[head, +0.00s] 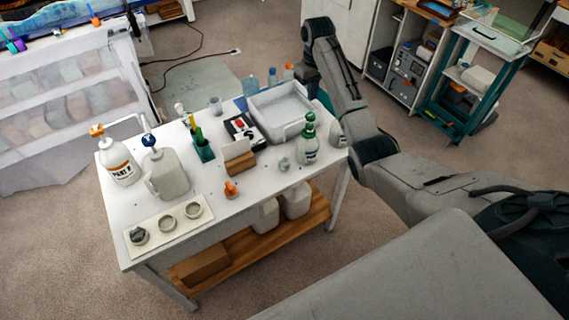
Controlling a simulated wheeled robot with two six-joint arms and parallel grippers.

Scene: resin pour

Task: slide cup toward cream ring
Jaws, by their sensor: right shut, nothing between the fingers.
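A small grey cup (215,105) stands upright near the far edge of the white table. A small whitish round piece (283,164) sits near the green-capped bottle; I cannot tell if it is a cup. Several round ring-like pieces are on a cream mat (153,238) at the table's near left corner: a darker one (139,236) and two paler ones, one in the middle (167,222) and one at the right (193,209). My right gripper (308,76) is past the table's far right corner, shut and empty, apart from the cup. Its fingertips are hard to make out. My left gripper is not in view.
A white bottle (119,163) and a beige jug (166,174) stand at the left. A teal holder (202,148), wooden block (239,162), white tray (278,110) and green-capped bottle (308,143) crowd the middle and right. The front middle has free room around an orange-topped item (231,189).

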